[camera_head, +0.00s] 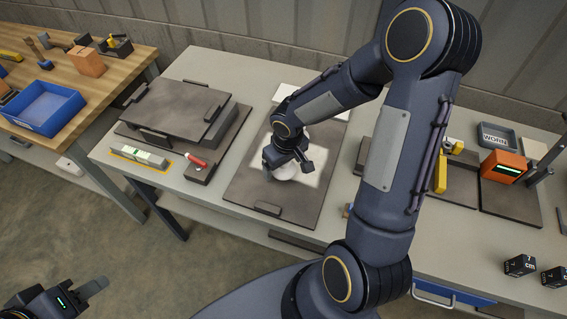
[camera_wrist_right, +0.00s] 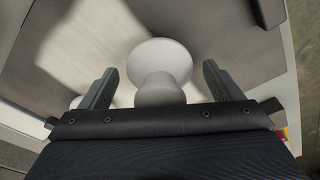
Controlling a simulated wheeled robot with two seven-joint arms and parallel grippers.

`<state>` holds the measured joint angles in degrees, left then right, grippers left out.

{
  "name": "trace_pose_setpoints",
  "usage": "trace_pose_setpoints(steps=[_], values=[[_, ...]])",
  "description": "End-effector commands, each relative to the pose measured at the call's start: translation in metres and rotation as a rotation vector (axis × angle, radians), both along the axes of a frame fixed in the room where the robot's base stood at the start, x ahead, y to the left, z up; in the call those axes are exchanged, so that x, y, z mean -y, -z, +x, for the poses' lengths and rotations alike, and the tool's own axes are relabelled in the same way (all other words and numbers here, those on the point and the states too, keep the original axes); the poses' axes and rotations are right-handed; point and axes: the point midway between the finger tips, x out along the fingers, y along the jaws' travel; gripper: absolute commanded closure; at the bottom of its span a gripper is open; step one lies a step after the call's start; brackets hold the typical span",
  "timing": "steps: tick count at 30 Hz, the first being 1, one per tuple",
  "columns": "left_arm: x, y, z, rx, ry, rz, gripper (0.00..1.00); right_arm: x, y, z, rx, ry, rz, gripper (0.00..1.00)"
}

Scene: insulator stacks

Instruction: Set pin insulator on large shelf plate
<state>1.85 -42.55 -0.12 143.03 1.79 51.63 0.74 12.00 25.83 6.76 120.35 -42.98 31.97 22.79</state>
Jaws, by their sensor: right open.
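A white pin insulator (camera_wrist_right: 160,65) with a wide round head stands between the fingers of my right gripper (camera_wrist_right: 158,85) in the right wrist view. The fingers are apart, with gaps visible on both sides. In the head view the insulator (camera_head: 287,173) is partly hidden under my right gripper (camera_head: 285,163), over a large dark flat plate (camera_head: 245,188) with a bright patch. A raised dark shelf plate (camera_head: 175,105) stands to its left on the grey table. I cannot tell which plate is the large shelf plate. My left gripper (camera_head: 75,293) is at the lower left, away from the table.
A red-handled tool (camera_head: 196,160) and a level-like bar (camera_head: 138,157) lie front left. An orange device (camera_head: 503,167), a grey tray (camera_head: 497,137) and small black blocks (camera_head: 519,265) are on the right. A wooden bench with a blue bin (camera_head: 45,108) stands left. My right arm hides the table's middle right.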

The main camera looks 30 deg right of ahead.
Motion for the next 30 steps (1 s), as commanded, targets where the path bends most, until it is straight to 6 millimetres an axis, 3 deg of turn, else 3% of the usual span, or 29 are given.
trace_pose_setpoints(steps=[5, 15, 24, 30], values=[[0.000, -0.005, 0.000, 0.000, 0.000, 0.000, 0.64, 0.001, -0.013, 0.000, 0.003, 0.003, -0.001, 0.14], [0.000, -0.008, 0.000, 0.000, 0.000, 0.000, 0.64, 0.002, -0.085, -0.008, 0.007, 0.001, -0.002, 0.14], [0.000, -0.008, 0.000, 0.000, 0.000, 0.000, 0.64, 0.002, -0.121, -0.014, 0.003, 0.001, 0.000, 0.14], [0.000, -0.008, 0.000, 0.000, 0.000, 0.000, 0.64, 0.002, -0.145, -0.040, 0.045, 0.043, 0.030, 0.14]])
